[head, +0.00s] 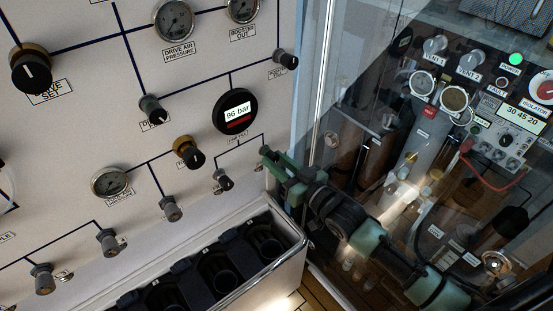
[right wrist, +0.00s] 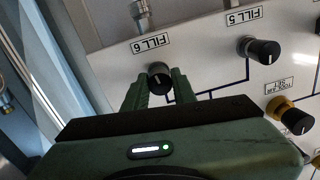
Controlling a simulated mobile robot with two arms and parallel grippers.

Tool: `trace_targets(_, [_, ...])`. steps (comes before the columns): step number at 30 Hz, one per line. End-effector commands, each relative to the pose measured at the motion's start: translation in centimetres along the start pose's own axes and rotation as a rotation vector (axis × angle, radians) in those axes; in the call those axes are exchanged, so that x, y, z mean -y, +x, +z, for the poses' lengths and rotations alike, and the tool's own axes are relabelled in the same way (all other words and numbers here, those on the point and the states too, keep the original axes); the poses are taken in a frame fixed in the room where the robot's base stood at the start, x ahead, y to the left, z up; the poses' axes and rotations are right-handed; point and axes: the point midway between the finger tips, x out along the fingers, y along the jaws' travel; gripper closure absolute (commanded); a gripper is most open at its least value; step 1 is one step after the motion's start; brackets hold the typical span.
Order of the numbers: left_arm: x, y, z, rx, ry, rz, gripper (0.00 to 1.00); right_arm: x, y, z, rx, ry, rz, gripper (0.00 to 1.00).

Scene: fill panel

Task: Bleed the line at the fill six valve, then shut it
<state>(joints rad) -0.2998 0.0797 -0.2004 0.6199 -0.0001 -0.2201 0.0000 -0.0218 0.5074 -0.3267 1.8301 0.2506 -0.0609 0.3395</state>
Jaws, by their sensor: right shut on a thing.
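The fill six valve is a black knob (right wrist: 159,77) with a white pointer line, just below the FILL 6 label in the right wrist view. My right gripper (right wrist: 158,88) has one green finger on each side of this knob and is shut on it. In the head view my right gripper (head: 266,156) reaches the panel from the lower right and its fingers hide the knob. A round black gauge (head: 235,110) above reads 96 bar. My left gripper is not in view.
The fill five knob (right wrist: 262,51) is the neighbouring valve, and it also shows in the head view (head: 223,181). An open-topped rack with dark round wells (head: 303,243) juts out below the panel. A glass partition (head: 322,75) stands close on the right.

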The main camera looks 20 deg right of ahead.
Motion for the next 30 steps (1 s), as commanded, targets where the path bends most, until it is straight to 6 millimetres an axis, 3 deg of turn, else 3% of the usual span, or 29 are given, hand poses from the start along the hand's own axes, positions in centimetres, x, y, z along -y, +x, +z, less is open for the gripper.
trace_targets(15, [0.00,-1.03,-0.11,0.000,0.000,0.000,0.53,-0.07,-0.08,0.29,0.026,-0.385,0.004,1.00])
trace_targets(30, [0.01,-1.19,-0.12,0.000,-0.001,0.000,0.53,-0.12,-0.07,0.30,0.030,-0.486,0.006,1.00])
